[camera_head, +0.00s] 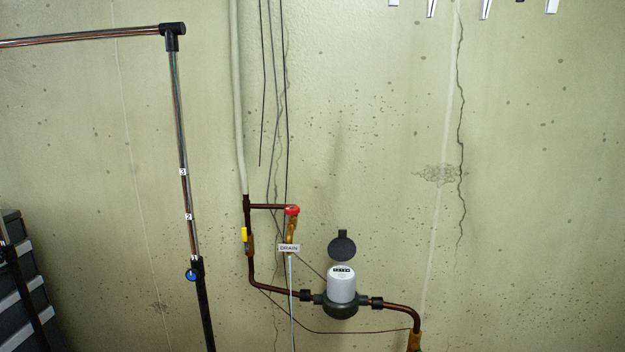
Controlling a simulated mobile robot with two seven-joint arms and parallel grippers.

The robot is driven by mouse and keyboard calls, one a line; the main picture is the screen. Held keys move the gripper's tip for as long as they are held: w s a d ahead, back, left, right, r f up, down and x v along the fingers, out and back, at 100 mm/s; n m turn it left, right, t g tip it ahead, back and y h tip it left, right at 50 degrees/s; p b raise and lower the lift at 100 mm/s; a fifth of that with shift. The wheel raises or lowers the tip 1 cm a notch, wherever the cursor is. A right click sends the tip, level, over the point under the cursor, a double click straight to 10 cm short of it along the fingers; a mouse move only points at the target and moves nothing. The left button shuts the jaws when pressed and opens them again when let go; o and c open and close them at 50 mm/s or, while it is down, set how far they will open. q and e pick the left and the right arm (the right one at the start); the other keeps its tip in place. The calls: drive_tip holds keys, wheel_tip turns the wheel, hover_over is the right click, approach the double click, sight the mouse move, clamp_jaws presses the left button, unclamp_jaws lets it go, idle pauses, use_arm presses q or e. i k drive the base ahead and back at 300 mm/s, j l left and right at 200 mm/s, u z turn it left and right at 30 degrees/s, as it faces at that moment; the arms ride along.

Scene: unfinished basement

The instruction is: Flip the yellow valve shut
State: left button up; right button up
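A small yellow valve handle (244,235) sits on the brass valve body of the vertical copper pipe (247,205), left of centre. The handle points up and down, roughly in line with the pipe. A red valve knob (292,210) is on a short side branch to its right, above a tag reading DRAIN (289,248). Neither of my grippers shows in the head view, so their openings cannot be seen.
A water meter (341,285) with a raised dark lid stands on the lower pipe. A metal rack pole (183,150) rises left of the valve. Dark stacked boxes (25,285) are at the left edge.

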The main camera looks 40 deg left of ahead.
sight(244, 236)
drive_tip(key=u, duration=1.55)
